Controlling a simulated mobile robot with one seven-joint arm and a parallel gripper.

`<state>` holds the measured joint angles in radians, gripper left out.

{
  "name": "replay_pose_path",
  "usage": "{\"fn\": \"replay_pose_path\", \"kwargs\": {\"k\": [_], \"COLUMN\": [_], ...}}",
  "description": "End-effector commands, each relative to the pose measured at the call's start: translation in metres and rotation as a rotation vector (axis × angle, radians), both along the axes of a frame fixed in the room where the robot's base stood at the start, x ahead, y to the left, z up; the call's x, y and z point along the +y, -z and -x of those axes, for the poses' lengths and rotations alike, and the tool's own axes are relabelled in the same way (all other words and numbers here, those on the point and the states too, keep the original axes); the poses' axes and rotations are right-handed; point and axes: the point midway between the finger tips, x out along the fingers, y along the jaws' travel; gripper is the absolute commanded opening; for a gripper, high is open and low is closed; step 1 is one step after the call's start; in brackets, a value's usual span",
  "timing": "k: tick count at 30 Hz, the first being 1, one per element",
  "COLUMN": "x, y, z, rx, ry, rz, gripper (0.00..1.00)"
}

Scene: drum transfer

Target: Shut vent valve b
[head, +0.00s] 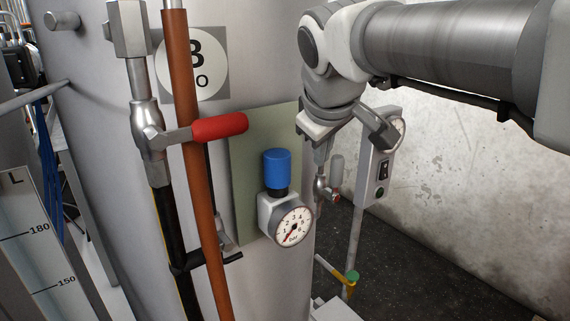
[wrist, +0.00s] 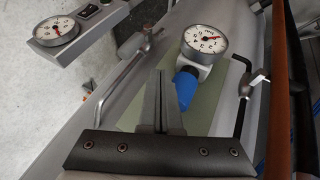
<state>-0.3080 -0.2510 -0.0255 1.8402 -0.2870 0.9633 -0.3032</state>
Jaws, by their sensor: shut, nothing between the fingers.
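A round plate marked B (head: 205,62) is on the grey tank. No label for the vent valve is readable, so I cannot tell which valve it is. A valve with a red lever (head: 220,127) sticks out to the right from the left pipe. A smaller valve (head: 322,187) with a grey upright handle and a red part is below my gripper; it also seems to show in the wrist view (wrist: 146,40). My gripper (head: 319,157) is shut and empty, right of the blue knob. Its fingers (wrist: 160,73) point at the tank side, with that smaller valve ahead to the left.
A blue knob (head: 277,169) sits on a pressure gauge (head: 292,226), close beside my fingers in the wrist view. A brown pipe (head: 191,150) runs down the tank. A grey control box (head: 380,160) with a dial stands on a post at right. Open floor lies beyond.

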Motion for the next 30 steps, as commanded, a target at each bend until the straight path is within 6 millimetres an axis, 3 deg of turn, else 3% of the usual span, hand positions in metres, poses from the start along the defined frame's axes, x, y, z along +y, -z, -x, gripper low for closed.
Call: {"fn": "replay_pose_path", "kwargs": {"k": [5, 18, 24, 30], "x": [0.000, -0.006, -0.027, -0.034], "y": [0.012, 0.085, 0.079, 0.079], "z": [-0.009, -0.062, -0.083, -0.089], "rx": [0.001, 0.003, -0.001, -0.001], "ry": [-0.004, -0.002, 0.000, -0.002], "rz": [0.003, 0.003, 0.000, 0.002], "gripper": [0.00, 0.00, 0.00, 0.00]}}
